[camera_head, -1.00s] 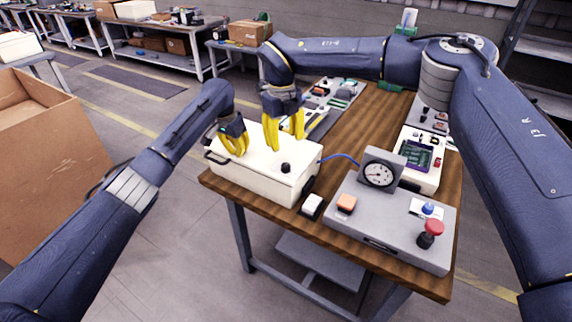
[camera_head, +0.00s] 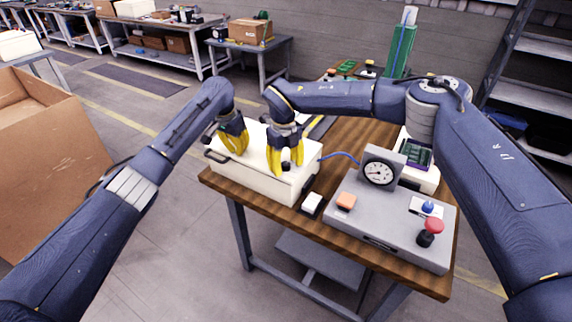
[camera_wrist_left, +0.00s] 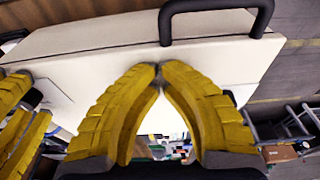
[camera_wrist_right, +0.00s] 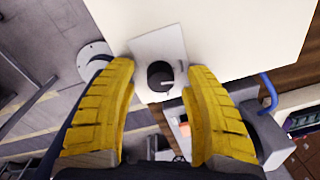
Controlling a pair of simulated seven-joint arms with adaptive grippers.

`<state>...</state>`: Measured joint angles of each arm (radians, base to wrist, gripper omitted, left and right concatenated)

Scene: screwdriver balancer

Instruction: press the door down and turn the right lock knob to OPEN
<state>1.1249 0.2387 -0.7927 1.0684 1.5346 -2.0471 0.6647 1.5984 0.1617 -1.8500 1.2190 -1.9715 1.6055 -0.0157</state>
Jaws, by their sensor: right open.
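The white box (camera_head: 250,180) stands at the near left of the wooden table, its door (camera_head: 258,147) facing up and looking level. My left gripper (camera_head: 236,152) is at the door's left part, fingertips together; in the left wrist view (camera_wrist_left: 160,68) they are against or just above the white surface near a black handle (camera_wrist_left: 215,13). The black right lock knob (camera_wrist_right: 160,75) sits on a pale plate, with a white mark pointing right. My right gripper (camera_wrist_right: 160,85) is open, with a finger on each side of the knob and gaps visible. Contact cannot be told.
A grey console (camera_head: 390,222) with a dial gauge (camera_head: 379,172) and red button (camera_head: 433,226) stands right of the box. A blue cable (camera_head: 341,156) runs between them. A small white switch (camera_head: 312,203) sits at the table's front edge.

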